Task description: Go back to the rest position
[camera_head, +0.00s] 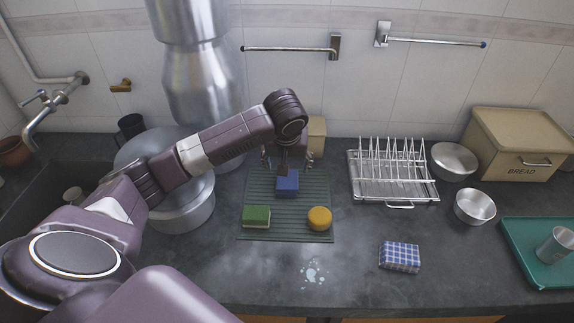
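My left arm comes in from the left and reaches over the counter. Its gripper (287,162) points down just behind and above a blue block (287,184). Its fingers are spread to either side, wider than the block, and appear empty. The blue block rests at the back part of a green ribbed mat (286,222). A green sponge (256,216) with a pale underside and a round orange-yellow thing (319,218) also lie on the mat. My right gripper is not in view.
A wire dish rack (392,178), steel bowls (453,161), a bread box (517,146) and a teal tray (540,262) with a cup stand right. A checked cloth (400,257) lies in front. Tall steel cylinders (203,80) and a big pot (188,211) stand near my arm.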

